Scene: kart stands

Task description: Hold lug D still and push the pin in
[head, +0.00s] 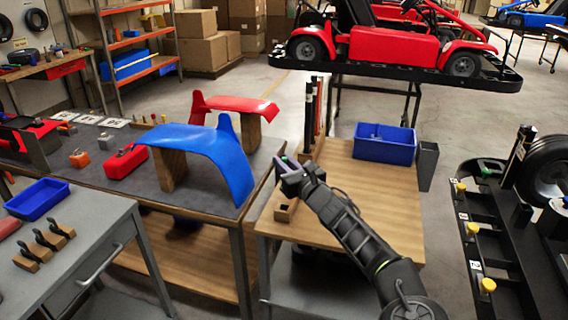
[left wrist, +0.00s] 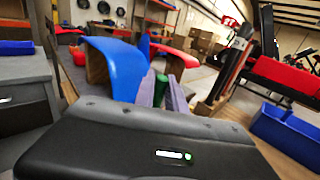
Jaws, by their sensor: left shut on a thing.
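My left gripper (head: 284,164) is above the left part of the wooden bench. It is shut on a small green thing (left wrist: 160,90), seen between the fingers in the left wrist view; whether it is the pin is not clear. A black kart frame (head: 500,262) stands at the right. Along its left edge are lugs with small white tags, yellow knobs (head: 472,229) and a green knob (head: 486,170). The tag letters are too small to read, so I cannot tell which is lug D. My right gripper is not in view.
The wooden bench (head: 375,205) holds a blue bin (head: 384,142) and upright rods (head: 309,112) in a holder. A grey box (head: 427,165) is at its right edge. Blue bodywork (head: 215,150) stands on the table to the left. Floor shows between bench and kart frame.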

